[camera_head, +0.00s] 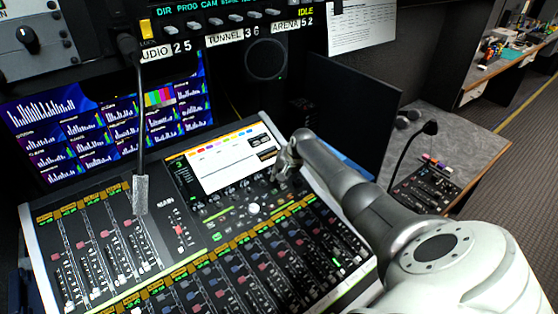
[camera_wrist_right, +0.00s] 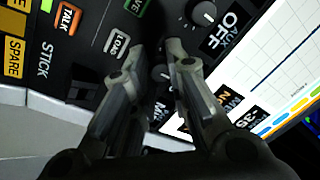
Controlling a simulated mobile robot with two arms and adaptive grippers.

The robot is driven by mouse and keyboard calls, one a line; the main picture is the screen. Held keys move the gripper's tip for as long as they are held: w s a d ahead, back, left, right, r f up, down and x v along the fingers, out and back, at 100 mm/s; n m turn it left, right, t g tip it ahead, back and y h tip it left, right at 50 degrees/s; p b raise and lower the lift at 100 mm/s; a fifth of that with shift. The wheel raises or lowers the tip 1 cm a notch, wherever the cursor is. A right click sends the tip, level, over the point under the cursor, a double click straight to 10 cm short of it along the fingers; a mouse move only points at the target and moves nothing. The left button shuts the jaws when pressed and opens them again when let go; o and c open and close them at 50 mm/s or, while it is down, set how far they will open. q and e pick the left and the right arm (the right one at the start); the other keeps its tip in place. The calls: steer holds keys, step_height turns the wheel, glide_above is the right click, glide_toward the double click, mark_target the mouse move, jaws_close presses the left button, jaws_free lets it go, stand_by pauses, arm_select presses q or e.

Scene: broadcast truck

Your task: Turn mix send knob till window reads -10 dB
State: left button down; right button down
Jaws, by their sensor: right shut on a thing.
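My right gripper (camera_head: 284,168) reaches over the right part of the mixing console (camera_head: 40,262), beside its white screen. In the right wrist view its two fingers (camera_wrist_right: 160,72) are shut on the small dark mix send knob (camera_wrist_right: 161,76). The fingers cover most of the knob, so its pointer is hidden. A label starting "MI" shows just below it between the fingers. My left gripper is not in view.
Another knob (camera_wrist_right: 204,14) and a window reading "OFF" (camera_wrist_right: 223,36) are close by. TALK (camera_wrist_right: 68,18) and LOAD (camera_wrist_right: 117,44) buttons lie to the left. A gooseneck microphone (camera_head: 140,120) stands over the console's left. A dark monitor panel (camera_head: 345,120) rises behind my right arm.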

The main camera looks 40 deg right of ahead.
steer(key=c, duration=1.4)
jaws_free()
steer(key=shift+o, duration=0.2)
steer(key=shift+s, duration=0.1)
steer(key=v, duration=0.8)
